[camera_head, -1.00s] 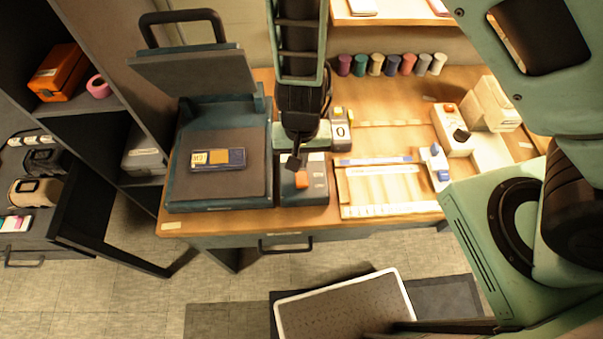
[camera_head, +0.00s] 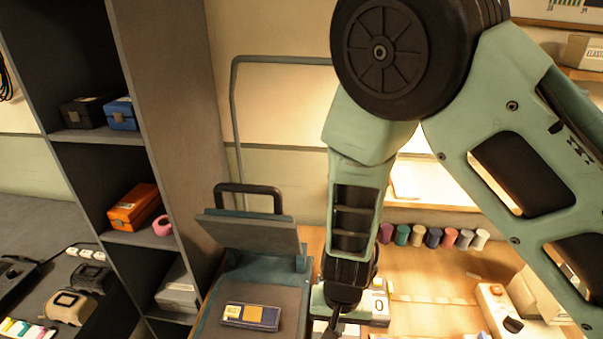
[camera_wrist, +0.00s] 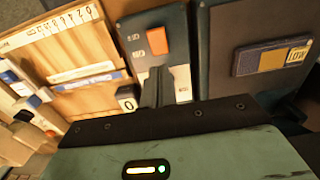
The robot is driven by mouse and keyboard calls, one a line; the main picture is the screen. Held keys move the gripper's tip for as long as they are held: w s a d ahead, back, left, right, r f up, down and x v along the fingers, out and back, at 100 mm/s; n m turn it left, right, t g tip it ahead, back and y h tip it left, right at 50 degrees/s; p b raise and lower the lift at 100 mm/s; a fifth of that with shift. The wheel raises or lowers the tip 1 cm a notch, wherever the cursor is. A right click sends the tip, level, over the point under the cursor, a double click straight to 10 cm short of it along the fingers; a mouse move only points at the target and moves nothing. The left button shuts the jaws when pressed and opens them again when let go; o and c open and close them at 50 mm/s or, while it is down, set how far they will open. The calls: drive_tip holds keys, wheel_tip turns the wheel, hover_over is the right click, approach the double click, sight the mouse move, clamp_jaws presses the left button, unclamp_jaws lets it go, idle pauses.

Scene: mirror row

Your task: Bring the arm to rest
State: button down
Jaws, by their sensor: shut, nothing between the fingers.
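My gripper (camera_head: 336,322) hangs over the workbench with its fingers closed and empty. My green arm (camera_head: 356,170) reaches down from the upper right. In the head view it covers part of the bench and wall.
Left of my gripper stands a press with a raised lid (camera_head: 249,232); a labelled dark plate (camera_head: 251,316) lies on its bed. A counter (camera_head: 380,305) reading 0 is close by on the right. Several spools (camera_head: 433,237) line the back. A tall shelf (camera_head: 176,120) stands left.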

drive_tip(key=s+a+r+n+g+y+b, duration=0.1)
drive_tip(key=s+r+n+b, duration=0.25)
drive_tip(key=r, duration=0.35)
drive_tip(key=s+a+r+n+y+b, duration=0.1)
drive_tip(key=s+r+n+b, duration=0.15)
drive_tip(key=s+r, duration=0.35)
drive_tip(key=s+d+r+n+t+h+b, duration=0.1)
drive_tip(key=s+d+r+n, duration=0.2)
drive_tip(key=d, duration=0.3)
drive_tip(key=shift+s+d+r+n, duration=0.2)
drive_tip(key=shift+r+n, duration=0.3)
drive_tip(key=shift+r, duration=0.4)
